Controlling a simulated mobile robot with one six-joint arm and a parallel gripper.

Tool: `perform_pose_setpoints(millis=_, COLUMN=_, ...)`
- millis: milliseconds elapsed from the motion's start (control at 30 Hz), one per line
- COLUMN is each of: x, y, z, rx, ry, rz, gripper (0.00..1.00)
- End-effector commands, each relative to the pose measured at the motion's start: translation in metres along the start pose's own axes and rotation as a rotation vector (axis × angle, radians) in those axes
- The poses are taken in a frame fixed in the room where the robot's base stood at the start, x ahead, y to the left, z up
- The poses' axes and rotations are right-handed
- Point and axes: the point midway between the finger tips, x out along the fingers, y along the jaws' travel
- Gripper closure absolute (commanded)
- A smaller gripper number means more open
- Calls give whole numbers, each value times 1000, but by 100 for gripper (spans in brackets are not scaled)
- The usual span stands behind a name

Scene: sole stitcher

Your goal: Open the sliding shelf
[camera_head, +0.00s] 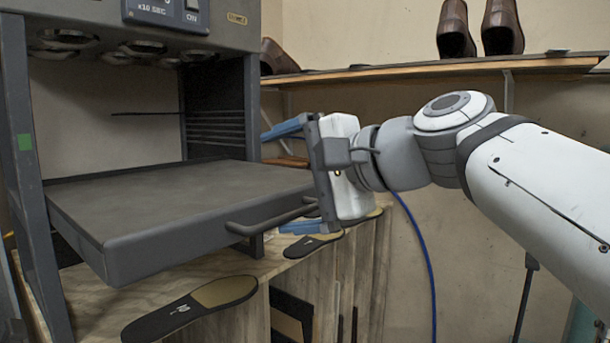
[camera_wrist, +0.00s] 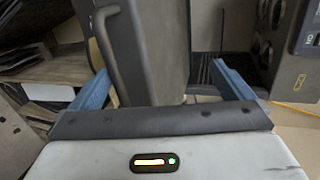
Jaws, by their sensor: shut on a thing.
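The sliding shelf (camera_head: 170,195) is a dark grey slab in the machine's frame, sticking out at the front. Its bar handle (camera_head: 265,224) runs along the front edge. My gripper (camera_head: 285,178) is at the handle's right end, with one blue finger above the shelf's level and one below. In the wrist view, the handle (camera_wrist: 112,50) and shelf (camera_wrist: 160,50) lie between the widely spaced fingers of my gripper (camera_wrist: 160,78). The exact contact is hard to make out.
The machine's control box (camera_head: 165,14) hangs above the shelf. Shoe soles (camera_head: 190,308) lie on the wooden bench (camera_head: 150,290) below. A wall shelf (camera_head: 430,68) with brown shoes (camera_head: 502,28) is behind my arm. A blue cable (camera_head: 428,255) hangs below the arm.

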Motion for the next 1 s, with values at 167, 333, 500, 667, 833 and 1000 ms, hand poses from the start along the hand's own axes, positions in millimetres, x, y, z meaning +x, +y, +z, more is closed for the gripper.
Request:
perform_pose_setpoints(millis=167, x=-18, y=-9, z=0, rx=-9, ry=14, rz=-27, gripper=18)
perform_pose_setpoints(millis=333, x=-29, y=-8, z=2, rx=-10, ry=14, rz=-27, gripper=18)
perform_pose_setpoints(millis=500, x=-41, y=-7, z=1, rx=-9, ry=15, rz=-27, gripper=18)
perform_pose_setpoints(millis=667, x=-52, y=-5, z=2, rx=-10, ry=14, rz=-25, gripper=38)
perform_pose_setpoints(millis=833, x=-62, y=-1, z=2, rx=-8, ry=12, rz=-19, gripper=68)
perform_pose_setpoints(millis=1000, x=-73, y=2, z=1, rx=-5, ry=9, rz=-15, gripper=68)
